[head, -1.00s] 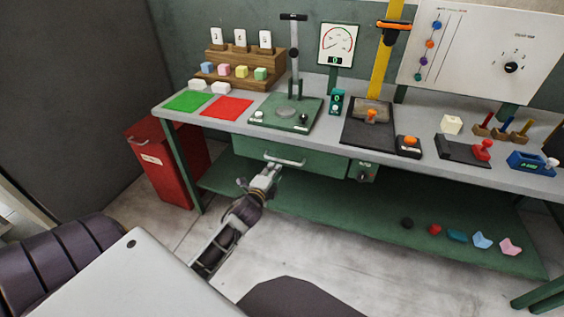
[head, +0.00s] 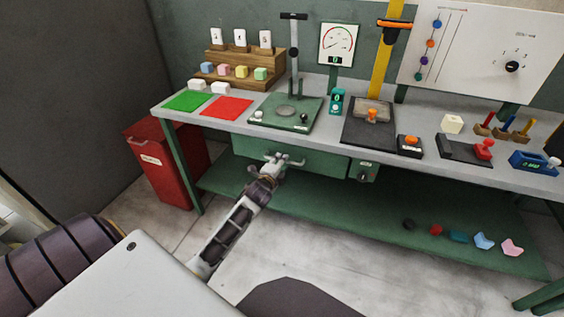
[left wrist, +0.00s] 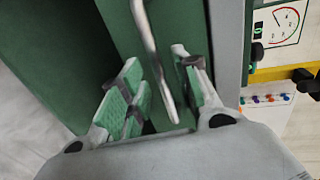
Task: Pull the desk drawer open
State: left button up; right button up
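The green desk drawer (head: 318,163) is under the grey worktop and looks shut. Its light bar handle (head: 298,163) is partly hidden by my left gripper (head: 275,161) in the head view. In the left wrist view the handle (left wrist: 150,45) runs between the two green-padded fingers of my left gripper (left wrist: 158,72). The fingers are apart, and the bar is nearer the right finger, with a gap to the left one. Whether either pad touches the bar cannot be told. My right gripper is not in view.
A small control box with a dark knob (head: 364,171) hangs right of the drawer. A red bin (head: 160,168) stands left of the bench. A lower green shelf (head: 350,212) holds several small parts. The floor in front is clear.

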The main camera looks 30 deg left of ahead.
pick_arm(q)
jog(key=shift+x, duration=1.05)
jog(key=shift+c, duration=0.5)
grip_shut()
